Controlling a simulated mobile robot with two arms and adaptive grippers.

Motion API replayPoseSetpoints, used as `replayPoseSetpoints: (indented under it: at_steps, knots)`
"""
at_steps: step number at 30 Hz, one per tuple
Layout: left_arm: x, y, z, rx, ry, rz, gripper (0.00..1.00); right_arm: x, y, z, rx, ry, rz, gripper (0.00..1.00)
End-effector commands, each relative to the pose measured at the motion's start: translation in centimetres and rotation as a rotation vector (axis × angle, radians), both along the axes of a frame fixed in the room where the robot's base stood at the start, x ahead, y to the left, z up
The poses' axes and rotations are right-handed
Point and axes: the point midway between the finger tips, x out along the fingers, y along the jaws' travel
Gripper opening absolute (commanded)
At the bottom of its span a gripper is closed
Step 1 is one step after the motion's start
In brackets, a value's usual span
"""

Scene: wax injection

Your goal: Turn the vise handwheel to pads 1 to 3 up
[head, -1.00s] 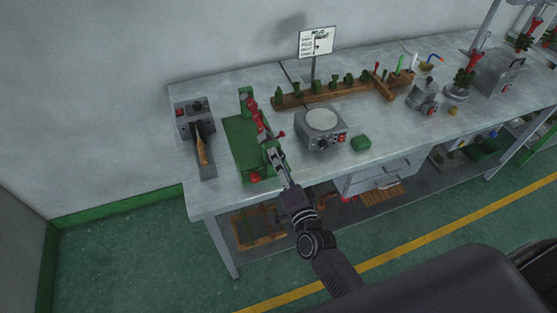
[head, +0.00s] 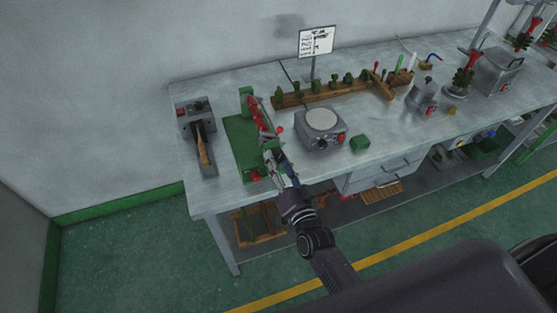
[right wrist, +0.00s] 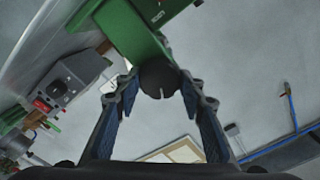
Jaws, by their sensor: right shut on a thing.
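My right gripper (head: 272,168) is at the vise's front end, near the bench's front edge. In the right wrist view its two fingers (right wrist: 160,82) are shut on the dark round handwheel (right wrist: 158,78), one on each side. The handwheel has a short pale mark and sits against the green vise body (right wrist: 128,30). In the head view the gripper hides the handwheel. Pad numbers cannot be read. My left gripper is out of view.
A grey device (head: 195,112) with a wooden-handled tool stands left of the vise. A round-topped grey unit (head: 321,122) with a red-and-black front is close on the right. A wooden rack (head: 322,93) and sign (head: 316,42) stand behind.

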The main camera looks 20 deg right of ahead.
Motion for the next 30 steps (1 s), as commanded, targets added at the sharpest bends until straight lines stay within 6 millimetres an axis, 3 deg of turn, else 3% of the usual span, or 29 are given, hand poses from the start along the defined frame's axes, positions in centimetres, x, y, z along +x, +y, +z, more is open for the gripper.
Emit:
replayPoseSetpoints:
  at_steps: [30]
  knots:
    - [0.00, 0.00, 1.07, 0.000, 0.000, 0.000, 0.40, -0.08, 0.08, -0.21, -0.459, -0.011, 0.001, 0.12]
